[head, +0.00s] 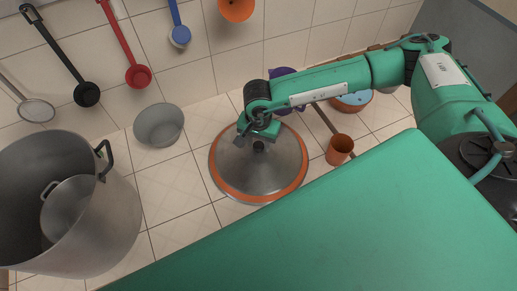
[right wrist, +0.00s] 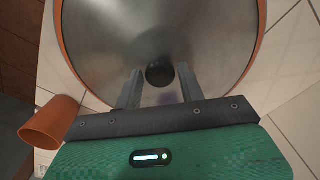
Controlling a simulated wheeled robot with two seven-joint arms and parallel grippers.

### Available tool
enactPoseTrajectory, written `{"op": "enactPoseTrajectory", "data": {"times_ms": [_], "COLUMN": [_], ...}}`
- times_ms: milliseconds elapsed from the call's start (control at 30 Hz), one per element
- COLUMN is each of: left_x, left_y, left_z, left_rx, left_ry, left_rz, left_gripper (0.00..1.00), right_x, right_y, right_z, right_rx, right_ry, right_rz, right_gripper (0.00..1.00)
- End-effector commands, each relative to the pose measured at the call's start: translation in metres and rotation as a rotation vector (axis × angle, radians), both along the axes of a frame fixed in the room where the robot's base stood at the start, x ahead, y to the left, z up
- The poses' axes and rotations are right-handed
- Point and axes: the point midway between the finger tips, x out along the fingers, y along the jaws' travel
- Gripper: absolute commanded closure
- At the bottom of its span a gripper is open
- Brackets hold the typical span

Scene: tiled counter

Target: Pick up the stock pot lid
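The stock pot lid (head: 280,178) is a round grey metal lid with an orange rim and a small dark knob. It lies on the tiled counter, and it fills most of the right wrist view (right wrist: 215,40). My right gripper (head: 258,140) is over the lid, close to its knob. In the right wrist view its two fingers (right wrist: 159,76) are spread apart, with the dark knob (right wrist: 160,74) between their tips. I cannot tell whether a finger touches it. The large metal stock pot (head: 110,225) stands at the left. My left gripper is not in view.
A smaller pot (head: 75,205) sits inside the stock pot. A grey bowl (head: 160,125) stands left of the lid. An orange cup (head: 340,150) is close to its right, and a blue-and-orange bowl (head: 352,103) lies behind. Utensils, including a red ladle (head: 137,74), hang on the wall.

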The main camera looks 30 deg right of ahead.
Motion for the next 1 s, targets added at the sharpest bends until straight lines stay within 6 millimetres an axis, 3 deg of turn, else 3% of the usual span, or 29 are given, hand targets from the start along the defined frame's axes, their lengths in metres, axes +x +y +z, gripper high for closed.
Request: {"op": "enactPoseTrajectory", "data": {"times_ms": [33, 200, 667, 867, 1000], "left_x": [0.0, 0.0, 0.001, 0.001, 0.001], "left_y": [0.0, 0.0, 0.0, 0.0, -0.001], "left_z": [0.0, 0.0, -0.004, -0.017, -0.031], "left_rx": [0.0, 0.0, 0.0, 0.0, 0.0], "left_ry": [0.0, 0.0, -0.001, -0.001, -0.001], "left_rz": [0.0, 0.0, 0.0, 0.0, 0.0], "left_gripper": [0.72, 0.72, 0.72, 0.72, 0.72], "right_x": [0.0, 0.0, 0.001, 0.002, 0.002], "right_y": [0.0, 0.0, 0.0, 0.0, 0.0], "right_z": [0.0, 0.0, 0.009, 0.038, 0.074], "right_rx": [0.0, 0.0, 0.001, 0.002, 0.002], "right_ry": [0.0, 0.0, -0.003, -0.006, -0.009], "right_rz": [0.0, 0.0, -0.001, 0.0, 0.0], "right_gripper": [0.7, 1.0, 1.0, 1.0, 1.0]}}
